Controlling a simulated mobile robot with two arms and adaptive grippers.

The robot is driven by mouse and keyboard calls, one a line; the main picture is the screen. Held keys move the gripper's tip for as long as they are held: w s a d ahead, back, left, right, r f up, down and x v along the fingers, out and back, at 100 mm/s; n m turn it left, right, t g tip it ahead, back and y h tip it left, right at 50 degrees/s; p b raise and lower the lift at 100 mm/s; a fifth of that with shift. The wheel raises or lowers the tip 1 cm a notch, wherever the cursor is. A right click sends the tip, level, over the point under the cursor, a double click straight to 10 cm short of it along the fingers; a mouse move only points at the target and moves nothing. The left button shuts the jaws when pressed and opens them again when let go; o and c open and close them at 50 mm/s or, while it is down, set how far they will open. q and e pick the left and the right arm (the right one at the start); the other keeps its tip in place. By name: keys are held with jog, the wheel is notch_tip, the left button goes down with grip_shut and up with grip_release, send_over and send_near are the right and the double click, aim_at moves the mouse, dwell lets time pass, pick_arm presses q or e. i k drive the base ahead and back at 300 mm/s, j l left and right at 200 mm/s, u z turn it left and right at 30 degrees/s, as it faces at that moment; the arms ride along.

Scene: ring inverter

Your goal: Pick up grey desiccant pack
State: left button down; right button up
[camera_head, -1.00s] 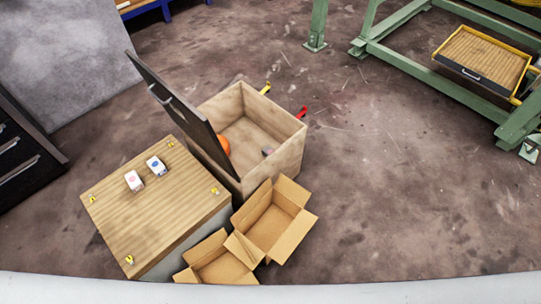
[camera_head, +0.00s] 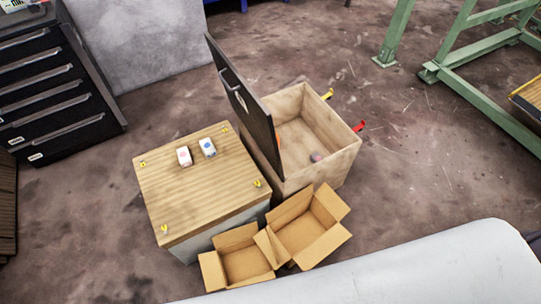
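A small greyish object (camera_head: 316,157) lies on the floor of an open wooden crate (camera_head: 340,163); it is too small to tell for sure whether it is the grey desiccant pack. Two small white packs stand on the wooden-topped cabinet (camera_head: 200,205): one with a reddish mark (camera_head: 184,157) and one with a blue mark (camera_head: 207,148). Neither of my grippers is in view.
The crate's dark lid (camera_head: 245,105) stands raised on its left side, hiding part of the inside. Two open cardboard boxes (camera_head: 240,262) (camera_head: 305,228) sit in front. A black drawer unit (camera_head: 60,100) stands left, a green frame (camera_head: 480,100) right. Floor right of the crate is clear.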

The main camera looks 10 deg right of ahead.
aim_at(316, 157)
jog(key=l+u, duration=0.85)
jog(key=k+l+u, duration=0.1)
jog(key=l+u, duration=0.35)
jog(key=k+l+u, duration=0.2)
jog(key=l+u, duration=0.2)
jog(key=l, duration=0.15)
